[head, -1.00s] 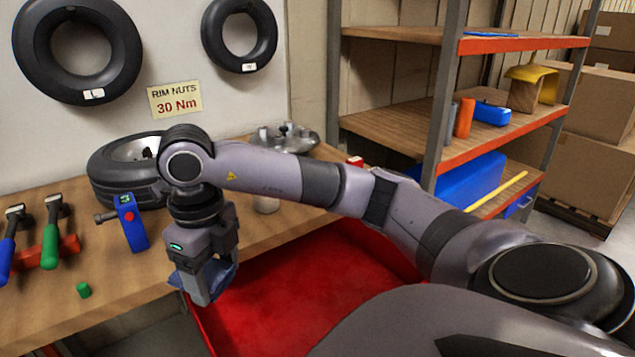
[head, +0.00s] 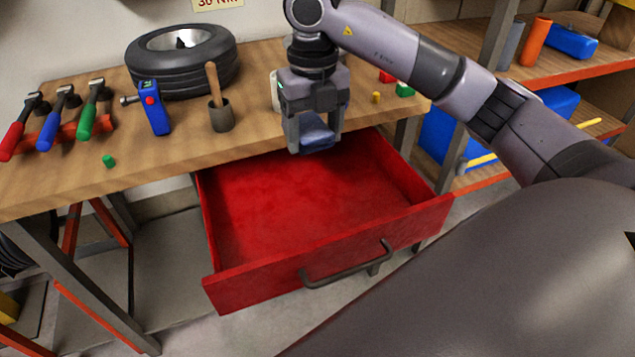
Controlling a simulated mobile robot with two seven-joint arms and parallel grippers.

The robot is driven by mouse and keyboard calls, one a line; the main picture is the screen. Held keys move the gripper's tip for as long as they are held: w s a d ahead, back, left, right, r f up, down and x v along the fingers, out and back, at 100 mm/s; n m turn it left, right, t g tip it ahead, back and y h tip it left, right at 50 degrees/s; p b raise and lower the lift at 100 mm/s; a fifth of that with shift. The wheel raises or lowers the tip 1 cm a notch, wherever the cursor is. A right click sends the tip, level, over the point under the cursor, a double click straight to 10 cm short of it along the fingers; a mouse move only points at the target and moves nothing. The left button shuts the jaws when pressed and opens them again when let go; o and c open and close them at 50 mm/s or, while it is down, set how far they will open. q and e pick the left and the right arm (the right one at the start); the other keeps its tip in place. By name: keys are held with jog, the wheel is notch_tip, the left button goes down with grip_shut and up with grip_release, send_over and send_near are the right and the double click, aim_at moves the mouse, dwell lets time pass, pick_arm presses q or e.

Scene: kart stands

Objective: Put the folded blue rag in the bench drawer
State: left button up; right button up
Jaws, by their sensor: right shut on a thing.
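The folded blue rag (head: 316,133) is between the fingers of my right gripper (head: 315,145), which is shut on it. The gripper points down and holds the rag over the back part of the drawer, near the bench's front edge. The red bench drawer (head: 327,263) is pulled open under the wooden bench top, with its dark handle (head: 347,266) at the front. The part of the drawer floor that shows is bare. My left gripper is not in view.
Shelves (head: 560,68) with a blue case (head: 571,42) stand at right.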

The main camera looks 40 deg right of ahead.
jog(key=shift+s+d, duration=0.1)
jog(key=shift+d, duration=0.1)
jog(key=shift+s+d+f, duration=0.1)
jog(key=shift+f, duration=0.15)
jog(key=b, duration=0.2)
send_over(318, 223)
notch_tip(318, 223, down, 14)
jog(key=shift+f, duration=0.15)
jog(key=shift+f+b, duration=0.3)
jog(key=shift+f, duration=2.3)
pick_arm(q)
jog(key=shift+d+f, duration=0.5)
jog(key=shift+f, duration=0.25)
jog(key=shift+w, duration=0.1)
pick_arm(e)
jog(key=shift+f, duration=0.15)
jog(key=o, duration=1)
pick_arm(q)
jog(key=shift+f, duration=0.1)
